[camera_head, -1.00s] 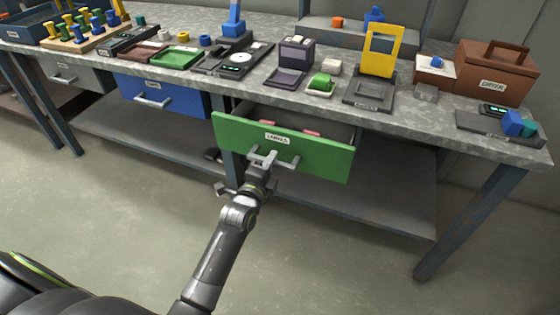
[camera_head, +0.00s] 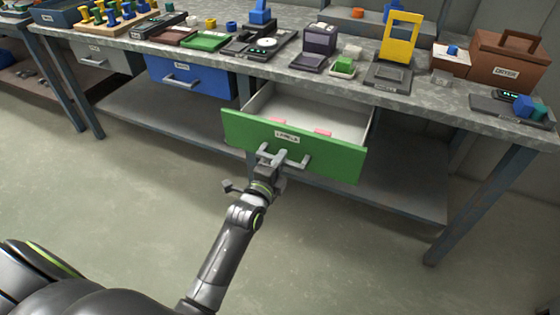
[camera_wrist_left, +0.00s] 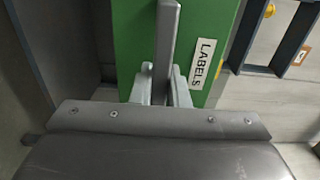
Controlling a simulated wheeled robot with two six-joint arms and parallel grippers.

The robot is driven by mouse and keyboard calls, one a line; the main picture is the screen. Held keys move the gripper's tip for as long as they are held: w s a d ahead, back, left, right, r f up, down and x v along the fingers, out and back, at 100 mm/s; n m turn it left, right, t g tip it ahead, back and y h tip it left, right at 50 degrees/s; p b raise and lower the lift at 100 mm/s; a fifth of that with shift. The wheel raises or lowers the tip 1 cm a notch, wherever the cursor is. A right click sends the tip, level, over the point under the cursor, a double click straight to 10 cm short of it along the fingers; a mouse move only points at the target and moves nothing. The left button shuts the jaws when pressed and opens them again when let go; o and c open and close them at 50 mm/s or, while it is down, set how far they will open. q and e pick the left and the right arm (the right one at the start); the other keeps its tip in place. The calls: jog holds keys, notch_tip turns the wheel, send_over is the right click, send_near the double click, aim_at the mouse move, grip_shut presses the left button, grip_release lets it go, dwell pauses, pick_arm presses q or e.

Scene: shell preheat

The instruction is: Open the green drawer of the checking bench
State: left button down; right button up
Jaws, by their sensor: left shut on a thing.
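The green drawer (camera_head: 335,160) of the checking bench (camera_head: 402,98) stands well open. Its front carries a "LABELS" sign and a grey bar handle (camera_head: 297,162). Pink items (camera_head: 322,132) lie inside its pale interior. My left gripper (camera_head: 270,158) is shut on the handle at its left part. In the left wrist view the green front (camera_wrist_left: 135,45) shows behind the grey handle bar (camera_wrist_left: 167,50), which runs between my two fingers (camera_wrist_left: 165,90). My right gripper is not in view.
A closed blue drawer (camera_head: 190,78) and a closed grey drawer (camera_head: 103,58) sit to the left. Bench legs (camera_head: 480,205) stand at the right. The benchtop holds several devices, a yellow frame (camera_head: 401,38) and a brown dryer box (camera_head: 507,62). The floor in front is clear.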

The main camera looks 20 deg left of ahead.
pick_arm(q)
jog(key=c, duration=1.4)
grip_release()
jog(key=shift+s, duration=0.15)
